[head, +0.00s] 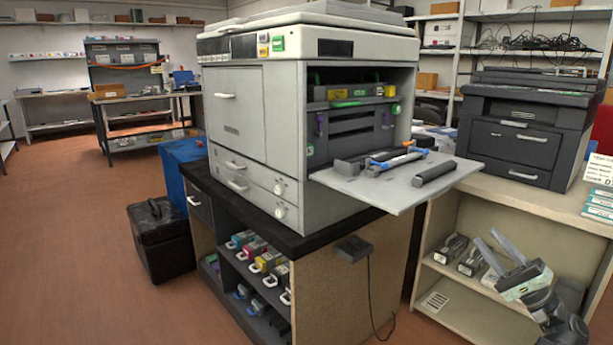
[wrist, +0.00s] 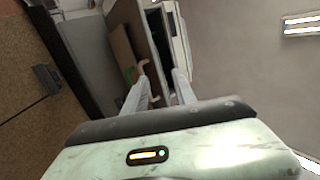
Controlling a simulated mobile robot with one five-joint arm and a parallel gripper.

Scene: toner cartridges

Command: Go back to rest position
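My gripper (head: 497,244) is at the lower right in the head view, in front of the beige shelf unit. Its two fingers point up and to the left and stand apart, with nothing between them. In the wrist view my gripper (wrist: 158,88) also shows its two fingers spread and empty. The large copier (head: 255,110) stands at the centre on a dark cabinet. Its side door (head: 400,188) is folded down like a shelf, and several dark cartridges (head: 436,172) lie on it, one with blue parts.
The cabinet (head: 335,295) holds several coloured toner cartridges (head: 270,262) on its open shelves. A dark printer (head: 525,125) stands on the beige unit (head: 480,305) at right, with dark boxes on its shelf. A black case (head: 160,240) stands on the floor at left. Open floor (head: 75,250) lies farther left.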

